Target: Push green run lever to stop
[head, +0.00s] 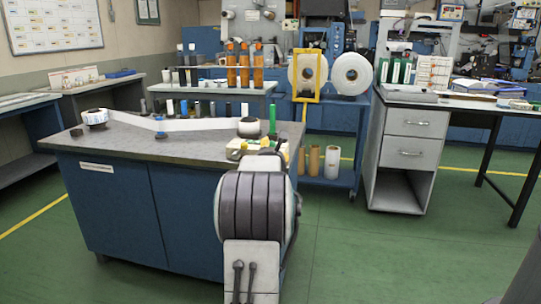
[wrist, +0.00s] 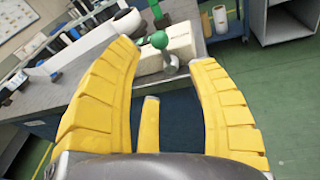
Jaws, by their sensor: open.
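The green run lever (wrist: 159,40) shows in the wrist view as a round green knob on a short stem. It stands on a cream-coloured box (wrist: 181,44) at the edge of the grey bench top. My gripper (wrist: 166,64) is open, with its yellow fingers spread wide and nothing held between them. The lever appears beyond the fingertips, between their lines; I cannot tell whether anything touches. In the head view my own arm hides most of the gripper and box. A green upright (head: 272,120) shows just behind there; I cannot tell whether it is the lever.
A white web (head: 190,124) runs along the bench (head: 130,145) between a left roll (head: 95,117) and a right roll (head: 250,127). Behind stands a cart with large white rolls (head: 351,74) and a yellow frame (head: 307,76). A drawer desk (head: 412,140) is at right. Green floor between is clear.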

